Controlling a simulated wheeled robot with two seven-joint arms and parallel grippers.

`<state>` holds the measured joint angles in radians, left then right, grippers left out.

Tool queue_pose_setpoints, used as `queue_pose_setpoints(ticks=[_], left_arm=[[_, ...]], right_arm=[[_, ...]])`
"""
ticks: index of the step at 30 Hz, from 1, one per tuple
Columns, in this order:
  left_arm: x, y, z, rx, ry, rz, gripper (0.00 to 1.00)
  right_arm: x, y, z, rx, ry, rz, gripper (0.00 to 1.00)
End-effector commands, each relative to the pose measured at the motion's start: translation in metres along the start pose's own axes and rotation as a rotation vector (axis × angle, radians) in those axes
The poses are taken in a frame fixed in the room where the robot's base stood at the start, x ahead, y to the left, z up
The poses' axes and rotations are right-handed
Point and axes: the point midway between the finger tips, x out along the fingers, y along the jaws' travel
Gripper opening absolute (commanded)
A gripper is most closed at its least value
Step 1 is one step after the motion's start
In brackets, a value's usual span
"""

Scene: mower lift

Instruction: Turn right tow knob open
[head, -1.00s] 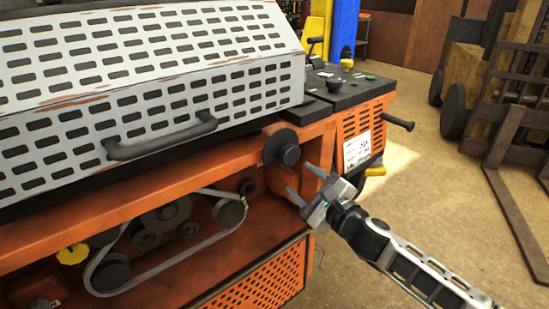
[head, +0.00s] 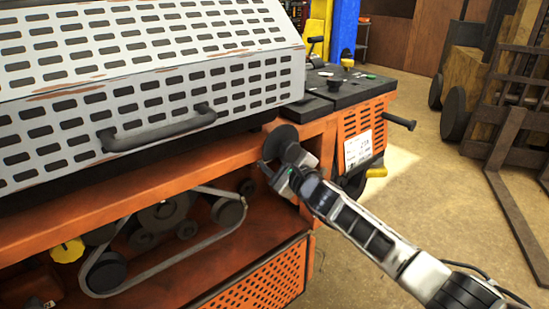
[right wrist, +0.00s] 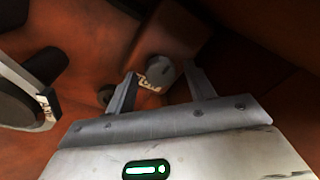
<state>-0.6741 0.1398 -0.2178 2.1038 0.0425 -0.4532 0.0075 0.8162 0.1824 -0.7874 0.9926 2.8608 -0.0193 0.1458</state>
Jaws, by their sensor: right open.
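A small grey round knob (right wrist: 160,73) with pale lettering or a label beside it shows in the right wrist view against orange metal. It lies between the two spread fingers of my right gripper (right wrist: 160,80), near their tips; I cannot tell whether they touch it. In the head view my right gripper (head: 280,168) reaches the orange machine just below a black round disc (head: 279,139), partly covering it. The grey knob cannot be made out there. My right gripper is open with nothing held. My left gripper is not in view.
A belt on pulleys (head: 215,243) and a yellow knob (head: 68,250) lie to the left. A perforated grey cover (head: 235,85) is above. A yellow lever (head: 376,172) sticks out right.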

Motion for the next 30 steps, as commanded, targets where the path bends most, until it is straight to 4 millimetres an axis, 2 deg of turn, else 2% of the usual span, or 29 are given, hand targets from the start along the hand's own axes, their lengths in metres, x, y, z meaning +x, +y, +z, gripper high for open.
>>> queue_pose_setpoints(ticks=[2, 6, 7, 17, 30], left_arm=[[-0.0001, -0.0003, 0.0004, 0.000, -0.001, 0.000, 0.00], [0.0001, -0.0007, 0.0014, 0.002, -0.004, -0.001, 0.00], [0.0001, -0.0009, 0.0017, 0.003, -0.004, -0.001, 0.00], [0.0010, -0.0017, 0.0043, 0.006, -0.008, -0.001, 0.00], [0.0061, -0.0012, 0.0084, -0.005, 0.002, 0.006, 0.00]], right_arm=[[-0.0002, 0.0001, -0.0001, 0.000, 0.000, 0.000, 0.51], [-0.0003, 0.0001, -0.0002, 0.001, 0.000, 0.000, 0.12], [-0.0004, 0.0001, -0.0002, 0.001, 0.000, 0.000, 0.09], [-0.0005, 0.0009, -0.0010, -0.036, -0.002, -0.002, 0.09], [-0.0006, 0.0021, -0.0033, -0.326, -0.023, -0.024, 0.09]])
